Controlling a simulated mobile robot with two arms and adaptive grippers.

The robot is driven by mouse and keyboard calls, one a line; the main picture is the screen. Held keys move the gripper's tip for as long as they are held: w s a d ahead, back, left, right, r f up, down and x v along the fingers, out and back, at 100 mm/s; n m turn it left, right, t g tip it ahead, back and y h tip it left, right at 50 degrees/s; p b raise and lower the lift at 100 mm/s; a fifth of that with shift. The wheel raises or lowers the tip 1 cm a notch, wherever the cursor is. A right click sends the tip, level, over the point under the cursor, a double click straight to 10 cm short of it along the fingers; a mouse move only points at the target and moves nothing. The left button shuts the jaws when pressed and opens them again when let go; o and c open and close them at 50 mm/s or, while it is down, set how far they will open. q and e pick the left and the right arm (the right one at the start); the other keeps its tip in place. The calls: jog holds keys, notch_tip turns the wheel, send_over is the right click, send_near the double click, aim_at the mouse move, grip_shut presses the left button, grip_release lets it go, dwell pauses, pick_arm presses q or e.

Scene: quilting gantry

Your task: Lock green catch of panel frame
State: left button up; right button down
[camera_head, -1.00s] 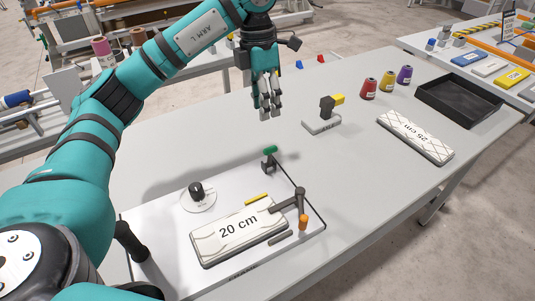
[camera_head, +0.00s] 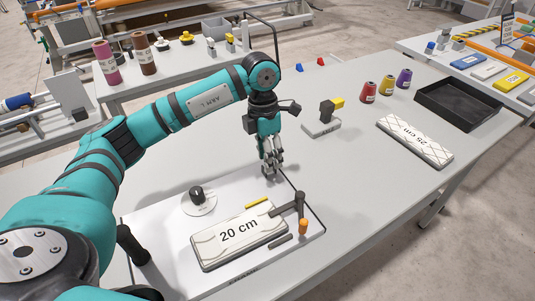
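The panel frame (camera_head: 165,252) is a white board with a dark edge on the table. A white block marked "20 cm" (camera_head: 240,236) lies on it. A grey lever with an orange knob (camera_head: 303,226) stands at the block's right end. My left gripper (camera_head: 271,170) points down at the frame's back edge, where the green catch stands in the earlier view. Its fingers now hide the catch. I cannot tell whether they touch it or have closed on it. My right gripper is not in view.
A black dial (camera_head: 197,193) and a yellow strip (camera_head: 256,202) sit on the frame. A grey stand with a yellow tip (camera_head: 325,118), colored spools (camera_head: 387,85), a "25 cm" block (camera_head: 415,140) and a black tray (camera_head: 458,105) are to the right. The table between is clear.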

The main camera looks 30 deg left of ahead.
pick_arm(q)
jog(key=shift+c, duration=0.5)
grip_shut()
dwell(0.8)
jog(key=shift+o, duration=0.5)
grip_release()
jog(key=shift+r, duration=0.1)
notch_tip(320, 180, up, 12)
jog(key=a, duration=0.1)
jog(key=shift+w+a, duration=0.2)
jog(key=shift+w, duration=0.25)
jog(key=shift+o, duration=0.4)
